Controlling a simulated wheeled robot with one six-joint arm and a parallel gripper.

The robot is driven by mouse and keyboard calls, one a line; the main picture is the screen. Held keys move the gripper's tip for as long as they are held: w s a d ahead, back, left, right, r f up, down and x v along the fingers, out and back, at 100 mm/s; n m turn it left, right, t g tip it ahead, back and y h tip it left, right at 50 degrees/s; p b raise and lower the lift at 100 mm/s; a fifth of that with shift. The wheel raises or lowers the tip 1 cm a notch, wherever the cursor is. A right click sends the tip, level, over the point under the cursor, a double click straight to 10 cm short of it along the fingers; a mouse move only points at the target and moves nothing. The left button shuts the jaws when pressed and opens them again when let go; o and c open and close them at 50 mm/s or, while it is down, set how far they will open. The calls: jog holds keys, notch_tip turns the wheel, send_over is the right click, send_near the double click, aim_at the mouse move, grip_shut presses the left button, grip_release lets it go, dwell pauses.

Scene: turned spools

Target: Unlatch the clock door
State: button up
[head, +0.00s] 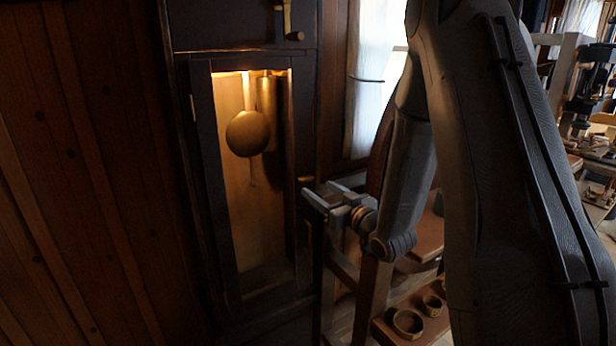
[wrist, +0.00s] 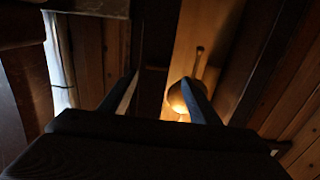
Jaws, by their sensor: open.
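The tall dark clock case stands at the left in the head view. Its narrow door (head: 203,150) frames a lit opening with a round brass pendulum (head: 248,133) inside. The door looks closed. A small wooden piece, perhaps the latch (head: 305,179), sits at the door's right edge. My gripper (head: 317,196) is open just right of the door edge, close by this piece. I cannot tell whether they touch. In the wrist view my gripper's two fingers (wrist: 162,86) stand apart, with a small dark piece (wrist: 155,68) seen between them and the pendulum (wrist: 178,97) behind the right finger.
A brass and wood fitting (head: 290,22) is on the upper case. A window with a pale curtain (head: 371,75) is behind my arm. A wooden stand with bowls (head: 408,323) is below my arm at the right. Plank wall (head: 90,170) fills the left.

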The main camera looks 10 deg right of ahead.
aim_at(308, 180)
jog(key=p+x, duration=0.1)
jog(key=x, duration=0.2)
jog(key=p+x, duration=0.1)
jog(key=x, duration=0.3)
jog(key=shift+w+d, duration=0.2)
jog(key=shift+w, duration=0.05)
jog(key=c, duration=1.1)
